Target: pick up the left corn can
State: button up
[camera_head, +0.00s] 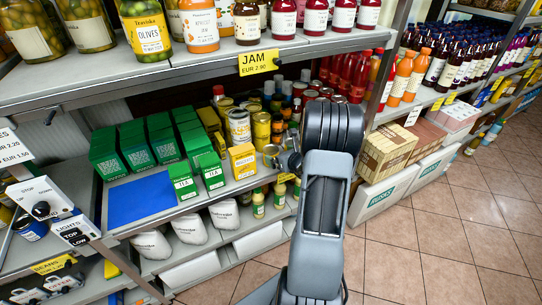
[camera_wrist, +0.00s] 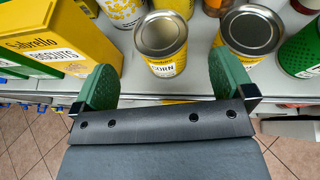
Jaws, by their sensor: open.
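In the wrist view two yellow corn cans with silver lids stand on the shelf. The left corn can (camera_wrist: 165,48) shows its "CORN" label, and the right corn can (camera_wrist: 250,38) stands beside it with a gap. My gripper (camera_wrist: 160,84) is open and empty, its two green fingers spread on either side of the left can's line, with the can just ahead of them and apart from them.
A yellow biscuit box (camera_wrist: 55,45) stands close to the left finger. A larger patterned can (camera_wrist: 122,12) stands behind. A green can (camera_wrist: 302,50) stands to the right. Green tea boxes (camera_head: 138,152) and a blue mat (camera_head: 142,200) lie farther left on the shelf.

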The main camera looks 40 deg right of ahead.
aim_at(274, 152)
jog(key=shift+p+x, duration=0.6)
jog(key=shift+x, duration=3)
jog(key=c, duration=1.1)
jog(key=shift+r, duration=0.1)
jog(key=shift+c, duration=0.2)
